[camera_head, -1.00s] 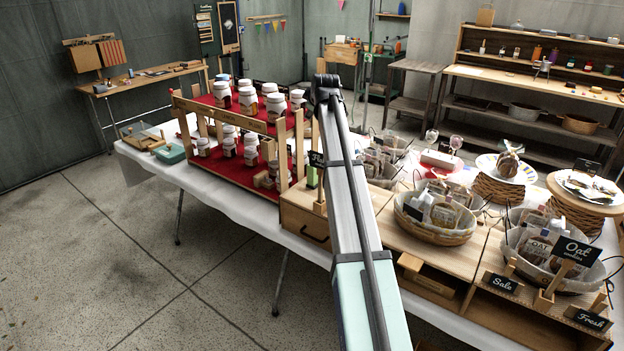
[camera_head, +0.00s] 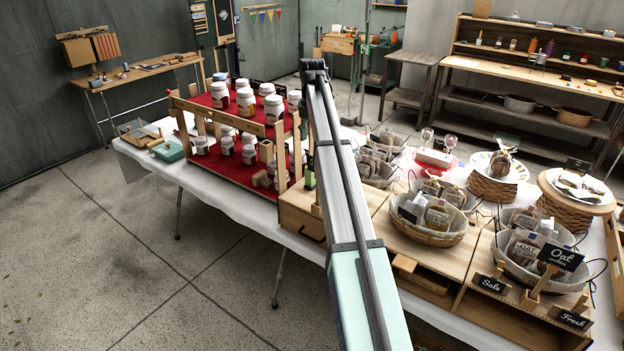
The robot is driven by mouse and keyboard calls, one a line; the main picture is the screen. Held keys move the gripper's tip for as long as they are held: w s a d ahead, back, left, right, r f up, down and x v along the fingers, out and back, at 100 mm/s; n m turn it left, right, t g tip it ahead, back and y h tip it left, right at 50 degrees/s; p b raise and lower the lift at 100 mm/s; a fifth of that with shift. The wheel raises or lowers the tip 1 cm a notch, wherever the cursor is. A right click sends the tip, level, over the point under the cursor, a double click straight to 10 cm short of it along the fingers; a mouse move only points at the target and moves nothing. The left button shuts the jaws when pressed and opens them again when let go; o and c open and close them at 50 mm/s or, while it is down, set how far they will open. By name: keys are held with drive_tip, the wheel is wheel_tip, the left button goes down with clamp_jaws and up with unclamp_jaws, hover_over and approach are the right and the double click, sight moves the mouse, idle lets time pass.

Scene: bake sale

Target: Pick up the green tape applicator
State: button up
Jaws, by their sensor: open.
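I cannot make out the green tape applicator for certain. A small green item (camera_head: 309,180) stands on the wooden box in the middle of the table, partly hidden by my arm; it is too small to identify. My arm rises from the bottom centre and reaches to a dark joint near the top middle. My gripper is not visible, so its place relative to either green item cannot be seen.
The white-clothed table (camera_head: 240,205) carries a red-lined jar rack (camera_head: 232,155), lined baskets (camera_head: 430,237) of packets, cake stands (camera_head: 577,212) and small signs (camera_head: 560,252). A teal-lidded box (camera_head: 168,152) sits at its left end. The floor (camera_head: 110,250) at left is clear.

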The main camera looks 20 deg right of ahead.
sight(311, 173)
wheel_tip(311, 173, down, 9)
drive_tip(key=shift+r+p, duration=0.15)
drive_tip(key=shift+p, duration=0.55)
drive_tip(key=shift+s+a+f+p, duration=0.1)
drive_tip(key=shift+f+p, duration=0.35)
drive_tip(key=shift+f, duration=0.9)
drive_tip(key=shift+s+a+f+p, duration=0.1)
drive_tip(key=shift+f+p, duration=0.3)
drive_tip(key=shift+f, duration=0.9)
clamp_jaws()
